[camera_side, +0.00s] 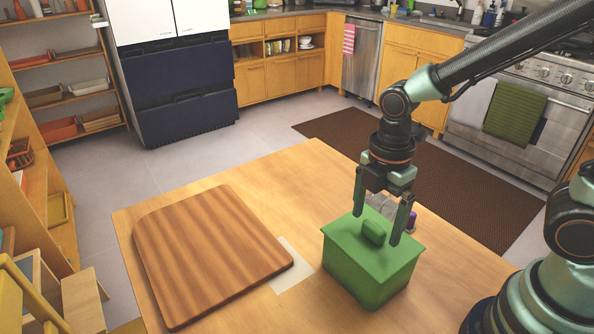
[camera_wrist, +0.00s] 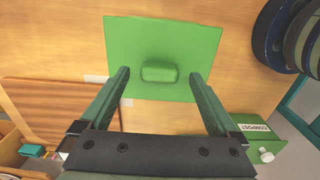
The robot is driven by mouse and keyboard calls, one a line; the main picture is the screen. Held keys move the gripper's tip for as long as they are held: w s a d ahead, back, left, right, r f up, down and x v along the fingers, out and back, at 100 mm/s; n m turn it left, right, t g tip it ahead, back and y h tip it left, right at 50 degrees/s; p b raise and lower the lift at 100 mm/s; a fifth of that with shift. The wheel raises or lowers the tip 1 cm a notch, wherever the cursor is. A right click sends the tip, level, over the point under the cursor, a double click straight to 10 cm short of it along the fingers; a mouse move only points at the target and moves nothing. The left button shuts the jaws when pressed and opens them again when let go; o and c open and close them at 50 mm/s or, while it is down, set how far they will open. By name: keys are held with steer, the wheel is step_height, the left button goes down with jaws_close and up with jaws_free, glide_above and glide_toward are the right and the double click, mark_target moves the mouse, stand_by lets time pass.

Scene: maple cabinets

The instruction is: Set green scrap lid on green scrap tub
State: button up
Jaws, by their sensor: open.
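The green scrap lid (camera_side: 346,239) lies on top of the green scrap tub (camera_side: 370,287) on the wooden table and looks level and squared to it. A rounded green handle stands at the lid's middle. My gripper (camera_side: 376,229) is open over the lid, one finger on each side of the handle. In the wrist view, the lid (camera_wrist: 158,37) fills the upper middle and hides the tub. My gripper (camera_wrist: 160,74) shows there with clear gaps between its fingers and the handle.
A striped wooden board (camera_side: 205,255) lies left, beside a pale paper (camera_side: 292,268). A small purple-topped item (camera_side: 411,220) stands behind the tub, partly hidden. A green box marked COMPOST (camera_wrist: 252,131) shows lower right in the wrist view. Bare table (camera_side: 290,180) lies behind the board.

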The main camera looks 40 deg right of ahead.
step_height(320, 180, up, 9)
steer(key=d+r+m+t, duration=0.3)
steer(key=d+m+t, duration=0.2)
steer(key=m, duration=1.3)
steer(key=shift+w+d+r+t, duration=0.15)
steer(key=shift+w+d+t, duration=0.2)
steer(key=shift+d, duration=0.9)
